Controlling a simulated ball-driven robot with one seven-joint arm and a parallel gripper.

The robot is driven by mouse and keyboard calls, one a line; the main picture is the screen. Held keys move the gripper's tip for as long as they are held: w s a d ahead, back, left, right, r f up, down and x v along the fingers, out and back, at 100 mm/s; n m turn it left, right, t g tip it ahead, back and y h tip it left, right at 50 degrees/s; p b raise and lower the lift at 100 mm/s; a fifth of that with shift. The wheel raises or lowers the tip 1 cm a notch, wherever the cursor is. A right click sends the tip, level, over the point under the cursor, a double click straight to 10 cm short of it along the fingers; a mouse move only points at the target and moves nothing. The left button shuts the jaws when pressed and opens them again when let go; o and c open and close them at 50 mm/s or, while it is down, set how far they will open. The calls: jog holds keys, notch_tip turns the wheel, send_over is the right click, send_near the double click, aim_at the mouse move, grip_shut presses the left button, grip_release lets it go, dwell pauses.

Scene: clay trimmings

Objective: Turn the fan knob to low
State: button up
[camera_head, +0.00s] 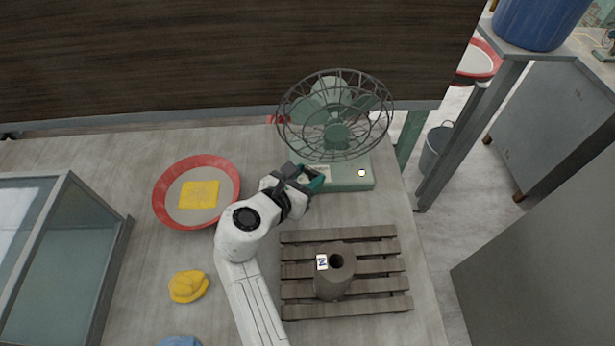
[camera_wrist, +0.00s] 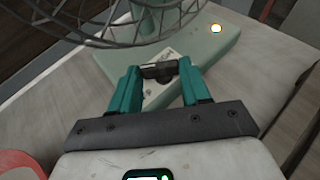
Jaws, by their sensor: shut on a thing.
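The green fan (camera_head: 336,115) with its wire cage stands at the back right of the table. Its green base (camera_head: 350,178) faces me and bears a small glowing light (camera_head: 361,173). In the wrist view the dark fan knob (camera_wrist: 160,72) sits on a pale label plate (camera_wrist: 158,88) on the base. My gripper (camera_head: 312,180) is at the left front of the base. Its teal fingers also show in the wrist view (camera_wrist: 158,82), one on each side of the knob, shut on it. The markings around the knob are too small to read, and the knob is hidden in the head view.
A red-rimmed basin (camera_head: 160,200) with a yellow cloth (camera_head: 199,194) lies left of my arm. A slatted pallet (camera_head: 380,252) bearing a grey cylinder (camera_head: 335,275) stands in front of the fan. A yellow lump (camera_head: 188,286) and a glass case (camera_head: 110,255) are at the left.

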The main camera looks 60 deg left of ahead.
jog(key=m+h, duration=0.1)
jog(key=h, duration=0.1)
jog(key=m+t+h+b, duration=0.1)
jog(key=m+h, duration=0.1)
jog(key=shift+s+a+m, duration=0.1)
jog(key=shift+a+m, duration=0.2)
jog(key=shift+a, duration=0.1)
jog(key=o, duration=1.1)
jog(key=shift+c, duration=0.2)
jog(key=v, duration=1)
jog(key=shift+s, duration=0.45)
